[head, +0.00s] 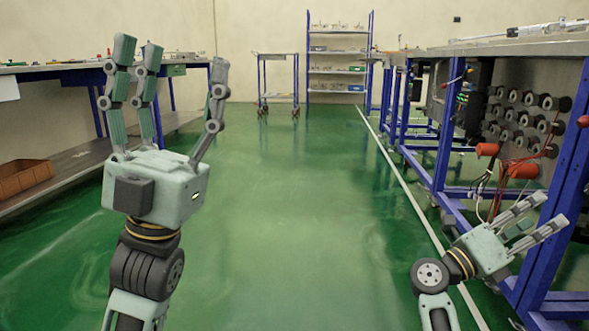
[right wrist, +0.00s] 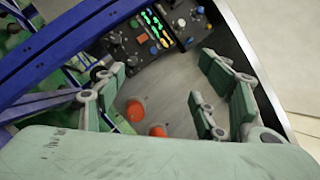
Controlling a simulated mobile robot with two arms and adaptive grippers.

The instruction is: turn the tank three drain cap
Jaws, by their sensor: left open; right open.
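I cannot make out which part is the tank three drain cap. The right bench has a panel (head: 515,120) with rows of dark round fittings. Two orange cylinders (head: 522,170) stick out below them, with wires hanging beside. Two orange round ends (right wrist: 136,110) also show between my fingers in the right wrist view, apart from them. My right gripper (head: 530,219) is open and empty, low in front of this bench. My left gripper (head: 178,66) is open and empty, raised with its fingers up, far from the panel.
The bench's blue frame post (head: 557,200) stands close to my right gripper. A control panel with coloured buttons (right wrist: 153,32) shows in the right wrist view. A left bench (head: 60,72) holds an orange-brown bin (head: 24,178) on its lower shelf. The green floor (head: 300,200) between is clear.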

